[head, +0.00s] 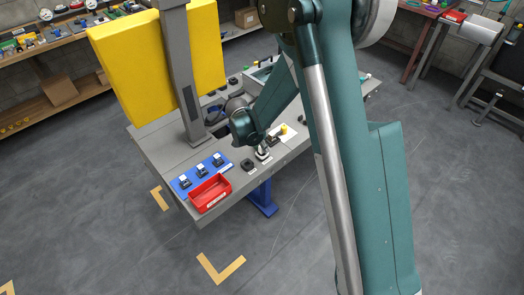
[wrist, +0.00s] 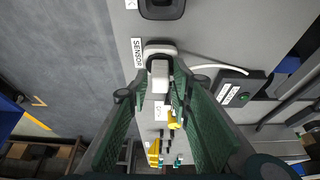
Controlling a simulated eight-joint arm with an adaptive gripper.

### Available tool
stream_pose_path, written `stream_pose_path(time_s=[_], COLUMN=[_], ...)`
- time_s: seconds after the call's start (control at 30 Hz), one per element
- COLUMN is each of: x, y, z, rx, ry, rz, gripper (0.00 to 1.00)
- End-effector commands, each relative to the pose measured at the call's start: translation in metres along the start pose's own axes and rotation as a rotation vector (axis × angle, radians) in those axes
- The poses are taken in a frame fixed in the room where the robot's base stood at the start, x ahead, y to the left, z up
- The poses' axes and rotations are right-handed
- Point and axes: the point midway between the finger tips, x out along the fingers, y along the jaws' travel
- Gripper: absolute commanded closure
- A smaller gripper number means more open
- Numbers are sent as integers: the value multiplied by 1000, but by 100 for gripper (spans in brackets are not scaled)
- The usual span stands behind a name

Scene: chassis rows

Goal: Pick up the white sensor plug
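The white sensor plug (wrist: 159,70) stands at a dark and white base in the wrist view, beside a label reading SENSOR (wrist: 138,52). My gripper (wrist: 161,78) has one finger on each side of the plug, with a gap seeming to show on both sides. In the head view my gripper (head: 260,146) is low over the bench, above a small white and dark part (head: 263,155). The plug's lower part and any finger contact are partly hidden.
A white cable (wrist: 205,66) runs to a black box (wrist: 240,88) on the right. A red bin (head: 210,194) and a blue plate (head: 187,181) with several connectors lie at the bench's front left. A yellow part (head: 284,129) stands behind right. A yellow panel (head: 140,65) rises at the back.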

Motion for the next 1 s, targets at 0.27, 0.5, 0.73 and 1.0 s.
stream_pose_path(time_s=[0.27,0.5,0.73,1.0], x=[0,-2,-17,-52], y=[0,0,0,0], z=[0,-1,-7,-21], rx=[0,0,0,0], ry=[0,0,0,0], rz=[0,0,0,0], gripper=[98,98,98,98])
